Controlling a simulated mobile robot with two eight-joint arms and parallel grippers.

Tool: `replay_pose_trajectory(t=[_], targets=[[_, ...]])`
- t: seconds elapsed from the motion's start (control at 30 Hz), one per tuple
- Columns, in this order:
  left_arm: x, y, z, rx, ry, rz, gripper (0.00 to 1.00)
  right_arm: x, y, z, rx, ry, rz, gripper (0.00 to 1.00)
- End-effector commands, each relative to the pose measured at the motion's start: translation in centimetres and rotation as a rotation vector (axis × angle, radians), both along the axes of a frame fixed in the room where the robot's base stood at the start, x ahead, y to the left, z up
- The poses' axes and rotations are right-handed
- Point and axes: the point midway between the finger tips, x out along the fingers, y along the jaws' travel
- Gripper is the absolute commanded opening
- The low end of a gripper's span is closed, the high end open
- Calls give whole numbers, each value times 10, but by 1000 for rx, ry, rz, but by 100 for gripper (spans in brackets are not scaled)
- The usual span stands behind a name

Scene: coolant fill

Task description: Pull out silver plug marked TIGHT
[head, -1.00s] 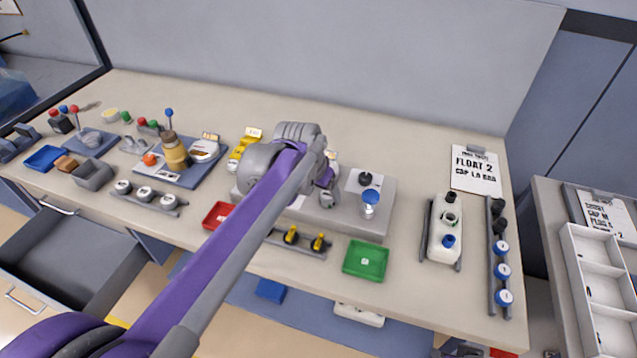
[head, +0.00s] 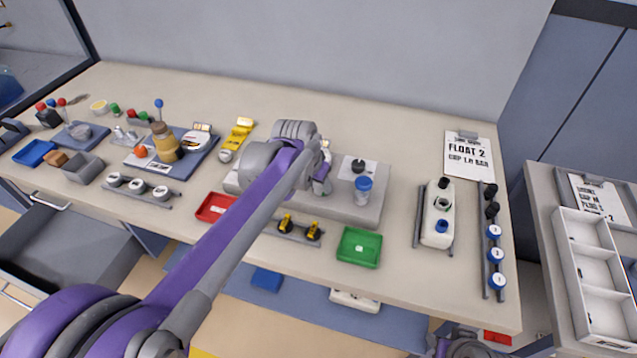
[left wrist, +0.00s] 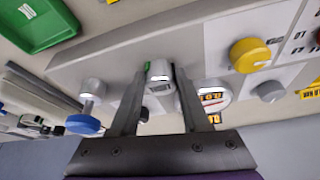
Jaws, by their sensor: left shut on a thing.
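My left gripper (head: 322,182) is over the middle of the grey block (head: 345,208) on the bench. In the left wrist view the two dark fingers of this gripper (left wrist: 161,82) stand on either side of a silver plug (left wrist: 159,72), shut on it. The plug has a small mark on its side that is too small to read. It sits close against the block, and I cannot tell whether its lower end is still inside. In the head view my arm and gripper hide most of it.
A blue-topped fitting (head: 363,184) and a black knob (head: 358,166) stand right of my gripper. The wrist view shows a yellow knob (left wrist: 250,55) and a gauge (left wrist: 212,97) nearby. A green tray (head: 359,246), red tray (head: 215,207) and yellow-handled parts (head: 299,228) lie in front.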

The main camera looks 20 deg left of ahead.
Motion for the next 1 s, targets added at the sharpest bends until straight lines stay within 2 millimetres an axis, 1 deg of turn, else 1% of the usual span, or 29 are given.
replay_pose_trajectory(t=[0.03,0.07,0.1,0.13,0.27,0.3,0.33,0.87,1.0], targets=[[0,0,0,0,0,0,3,0,0,0,0,0,0,44],[0,0,0,0,0,0,0,0,0,0,0,0,0,44],[0,0,0,0,0,0,0,0,0,0,0,0,0,44],[0,0,0,0,0,0,42,0,0,0,0,0,0,44],[0,0,0,0,0,0,19,0,0,0,0,0,0,44],[0,0,0,0,0,0,12,0,0,0,0,0,0,44],[0,0,0,0,0,0,10,0,0,0,0,0,0,44],[0,0,6,0,0,0,10,1,0,5,0,-2,0,44],[0,0,5,0,0,0,10,1,0,5,0,-2,0,44]])
